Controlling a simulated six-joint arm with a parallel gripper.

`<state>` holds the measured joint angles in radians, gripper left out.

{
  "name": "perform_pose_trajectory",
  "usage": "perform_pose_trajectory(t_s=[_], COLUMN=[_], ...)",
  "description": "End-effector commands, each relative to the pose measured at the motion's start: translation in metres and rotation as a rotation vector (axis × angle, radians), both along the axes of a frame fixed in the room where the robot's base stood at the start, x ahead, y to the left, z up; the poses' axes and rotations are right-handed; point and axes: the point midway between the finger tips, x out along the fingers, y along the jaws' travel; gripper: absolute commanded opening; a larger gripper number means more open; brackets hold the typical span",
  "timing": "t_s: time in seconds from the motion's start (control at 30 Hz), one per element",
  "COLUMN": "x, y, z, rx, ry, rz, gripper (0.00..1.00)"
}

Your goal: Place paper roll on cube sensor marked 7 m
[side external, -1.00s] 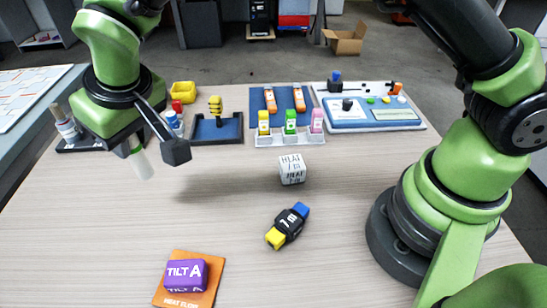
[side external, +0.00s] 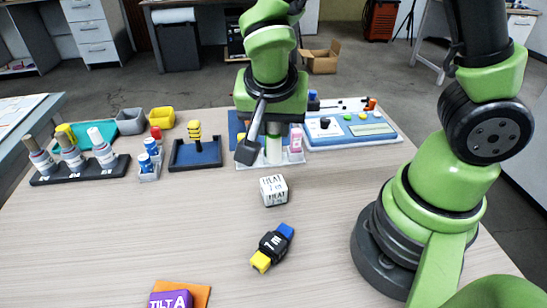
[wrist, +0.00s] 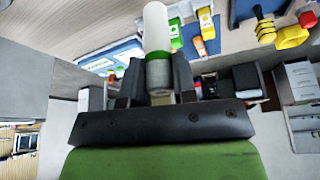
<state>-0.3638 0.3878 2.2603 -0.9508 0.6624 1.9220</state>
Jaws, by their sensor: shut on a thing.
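My gripper (wrist: 158,82) is shut on the paper roll (wrist: 157,28), a white cylinder with a green band and a grey end. In the side external view the roll (side external: 273,150) hangs upright below my gripper (side external: 271,130), in front of the small bottle rack. A white cube (side external: 274,191) with black lettering, its top line reading like HEAT, sits on the table nearer the camera than the roll. A black block (side external: 273,245) with blue and yellow ends and a white marking like "7 m" lies in front of the cube. The roll and cube are apart.
A purple TILT A block (side external: 171,300) is on an orange mat (side external: 199,293) at the front. A black stand with several cylinders (side external: 80,172), a blue tray (side external: 195,153) and a control panel (side external: 350,131) line the back. Table left of the cube is clear.

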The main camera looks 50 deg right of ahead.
Motion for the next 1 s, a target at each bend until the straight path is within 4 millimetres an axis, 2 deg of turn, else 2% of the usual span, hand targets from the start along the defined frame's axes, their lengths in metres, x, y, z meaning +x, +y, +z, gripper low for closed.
perform_pose_trajectory(t_s=[0.03,0.23,0.5,0.97,1.0], x=[-0.001,0.000,0.000,0.000,0.000], y=[0.000,0.000,0.001,0.001,0.001], z=[-0.008,-0.022,-0.053,-0.061,-0.060], rx=[0.000,0.000,0.001,0.003,0.003], ry=[0.007,0.002,0.004,0.001,0.000], rz=[0.002,0.001,0.004,0.001,0.002], gripper=[0.03,0.03,0.03,0.03,0.35])
